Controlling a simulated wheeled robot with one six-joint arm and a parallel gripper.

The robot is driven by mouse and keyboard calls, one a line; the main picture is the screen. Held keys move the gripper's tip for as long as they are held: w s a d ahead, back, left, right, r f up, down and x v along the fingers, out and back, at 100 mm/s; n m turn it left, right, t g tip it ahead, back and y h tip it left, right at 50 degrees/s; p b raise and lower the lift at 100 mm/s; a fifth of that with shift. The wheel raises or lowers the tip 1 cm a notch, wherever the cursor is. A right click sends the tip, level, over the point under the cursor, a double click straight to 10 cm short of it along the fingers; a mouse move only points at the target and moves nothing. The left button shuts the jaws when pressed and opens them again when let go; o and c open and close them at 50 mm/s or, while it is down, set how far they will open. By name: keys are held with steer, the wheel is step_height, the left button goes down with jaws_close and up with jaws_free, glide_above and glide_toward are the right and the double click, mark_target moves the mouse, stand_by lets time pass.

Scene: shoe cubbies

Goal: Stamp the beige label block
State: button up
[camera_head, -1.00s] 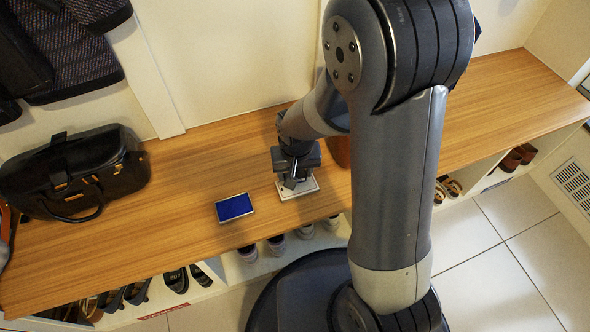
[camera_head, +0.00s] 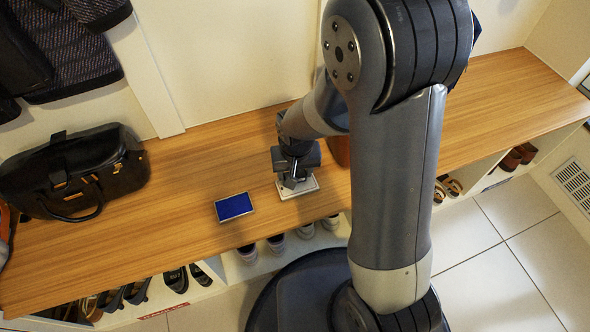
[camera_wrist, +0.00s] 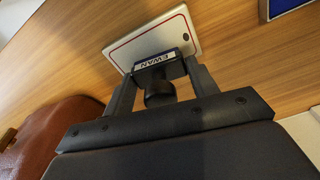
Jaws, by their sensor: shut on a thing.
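The beige label block (camera_head: 311,186) is a flat pale plate lying on the wooden bench top, partly hidden under my gripper (camera_head: 295,172). In the wrist view the block (camera_wrist: 182,34) shows a thin red border line. My gripper (camera_wrist: 160,84) is shut on a dark stamp (camera_wrist: 159,95) with a pale strip reading "EWAN". The stamp is over the near edge area of the block. I cannot tell whether its underside touches the block. A blue ink pad (camera_head: 234,207) in a pale case lies left of the block, and its corner shows in the wrist view (camera_wrist: 283,6).
A black bag (camera_head: 75,172) stands at the left on the bench top (camera_head: 160,235). A brown object (camera_wrist: 62,132) lies close to my gripper, mostly behind my arm in the head view. Shoes (camera_head: 275,243) fill cubbies below. The bench is clear between bag and ink pad.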

step_height(320, 180, up, 7)
steer(key=p, duration=0.6)
stand_by(0.5)
stand_by(0.4)
